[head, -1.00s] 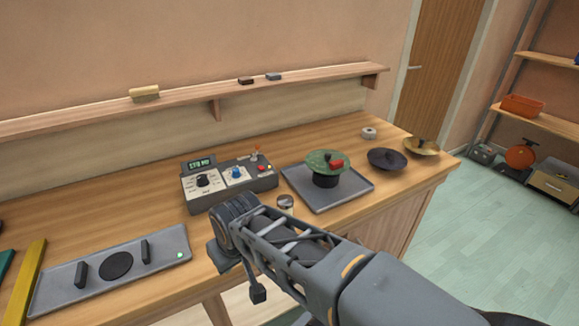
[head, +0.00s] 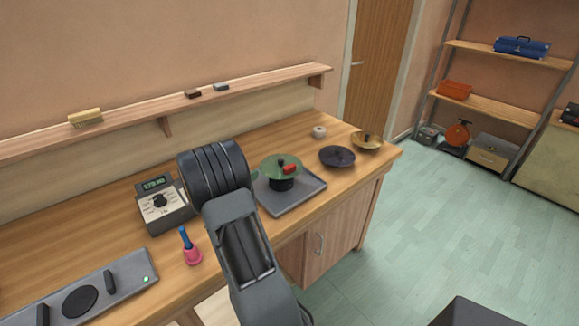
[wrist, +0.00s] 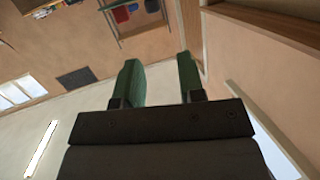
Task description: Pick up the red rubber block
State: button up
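The red rubber block (head: 289,169) lies on a green domed disc (head: 268,166) with a dark knob. The disc sits on a black round stand (head: 281,184) on a grey tray (head: 307,193) at the right part of the workbench. My gripper (wrist: 160,77) shows in the wrist view with two green fingers apart and nothing between them. It points at walls and ceiling, away from the bench. In the head view my arm is raised left of the block, and the fingers are not visible there.
A dark dish (head: 337,156), brass dish (head: 367,141) and white roll (head: 319,132) are beyond the tray. A wall ledge (head: 140,116) runs behind.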

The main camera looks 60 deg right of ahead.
jog(key=s+d+f+m+g, duration=0.1)
jog(key=s+d+g, duration=0.1)
jog(key=s+g, duration=0.15)
jog(key=p, duration=0.2)
send_near(290, 166)
jog(key=d, duration=0.1)
jog(key=s+d, duration=0.1)
jog(key=d, duration=0.1)
jog(key=shift+s+d+f+m, duration=0.1)
jog(key=shift+d+f+m, duration=0.1)
jog(key=shift+d+m, duration=0.1)
jog(key=shift+p+x, duration=0.95)
jog(key=shift+x, duration=2.15)
jog(key=shift+f, duration=0.15)
grip_shut()
